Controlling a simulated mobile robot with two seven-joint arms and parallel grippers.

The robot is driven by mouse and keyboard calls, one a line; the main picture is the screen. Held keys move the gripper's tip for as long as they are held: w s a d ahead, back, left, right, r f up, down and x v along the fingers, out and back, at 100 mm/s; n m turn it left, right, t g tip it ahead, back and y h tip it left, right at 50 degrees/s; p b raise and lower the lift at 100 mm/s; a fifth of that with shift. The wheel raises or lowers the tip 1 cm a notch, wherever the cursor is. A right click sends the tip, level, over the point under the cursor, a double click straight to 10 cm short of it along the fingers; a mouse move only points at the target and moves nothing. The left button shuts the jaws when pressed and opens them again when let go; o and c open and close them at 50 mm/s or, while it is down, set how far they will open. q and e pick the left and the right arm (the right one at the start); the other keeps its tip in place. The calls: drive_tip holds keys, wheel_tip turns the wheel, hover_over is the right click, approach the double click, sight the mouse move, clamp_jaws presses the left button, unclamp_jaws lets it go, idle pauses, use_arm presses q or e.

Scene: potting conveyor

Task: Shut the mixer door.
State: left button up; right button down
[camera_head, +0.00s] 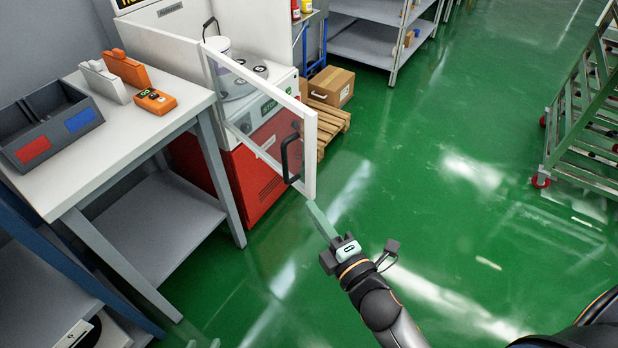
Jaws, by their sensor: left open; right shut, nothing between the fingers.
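The mixer (222,180) is a white and red machine at the upper left of the head view. Its door (309,150), a clear pane in a white frame with a black handle (286,158), stands open, swung out from the mixer. My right gripper (312,208) is shut and empty, its fingertips just below the lower corner of the door's free edge; I cannot tell if they touch it. My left gripper (203,344) shows only as two separated pale fingertips at the bottom edge; it is open, and the rest is out of view.
A white table (135,128) left of the mixer holds a dark bin (47,125) and an orange device (155,100). A cardboard box (332,86) on a pallet (330,120) is behind the door. Green floor to the right is clear up to a rack (580,125).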

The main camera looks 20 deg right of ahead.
sight(310, 174)
drive_tip(key=w, duration=0.3)
drive_tip(key=w+a, duration=0.1)
drive_tip(key=w, duration=0.5)
drive_tip(key=shift+a, duration=0.3)
drive_tip(key=shift+w+d, duration=0.2)
drive_tip(key=shift+d, duration=0.45)
drive_tip(key=shift+w+d, duration=0.25)
drive_tip(key=shift+d, duration=0.35)
drive_tip(key=shift+w+d, duration=0.2)
drive_tip(key=shift+d, duration=0.45)
